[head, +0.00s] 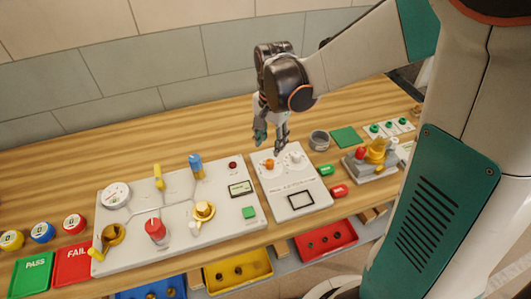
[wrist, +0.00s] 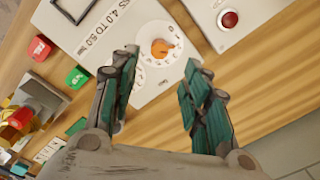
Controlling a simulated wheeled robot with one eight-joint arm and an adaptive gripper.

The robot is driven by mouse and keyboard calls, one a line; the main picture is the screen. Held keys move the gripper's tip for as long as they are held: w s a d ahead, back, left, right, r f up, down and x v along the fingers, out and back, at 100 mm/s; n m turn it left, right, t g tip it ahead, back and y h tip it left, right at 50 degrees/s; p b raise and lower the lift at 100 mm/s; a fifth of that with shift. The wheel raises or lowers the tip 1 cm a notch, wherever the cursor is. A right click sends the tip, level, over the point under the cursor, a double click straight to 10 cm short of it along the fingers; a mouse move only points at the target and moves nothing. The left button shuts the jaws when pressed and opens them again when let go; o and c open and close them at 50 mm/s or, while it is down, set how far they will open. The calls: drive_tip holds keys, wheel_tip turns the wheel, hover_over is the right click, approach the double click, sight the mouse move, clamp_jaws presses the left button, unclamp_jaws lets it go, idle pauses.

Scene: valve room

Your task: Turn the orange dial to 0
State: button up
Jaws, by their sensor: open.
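The orange dial (head: 269,164) sits on a round white scale at the upper left of a small white panel (head: 312,212).
A larger white board (head: 180,235) with gauge, valves and levers lies to the left. Green and red tags (head: 339,191), a grey cup (head: 319,140) and a brass valve fixture (head: 376,152) are to the right. Coloured bins (head: 238,270) sit below the table edge.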

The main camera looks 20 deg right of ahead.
sight(270, 161)
wheel_tip(270, 161, down, 9)
drive_tip(key=b, duration=0.2)
drive_tip(key=shift+b, duration=0.35)
clamp_jaws()
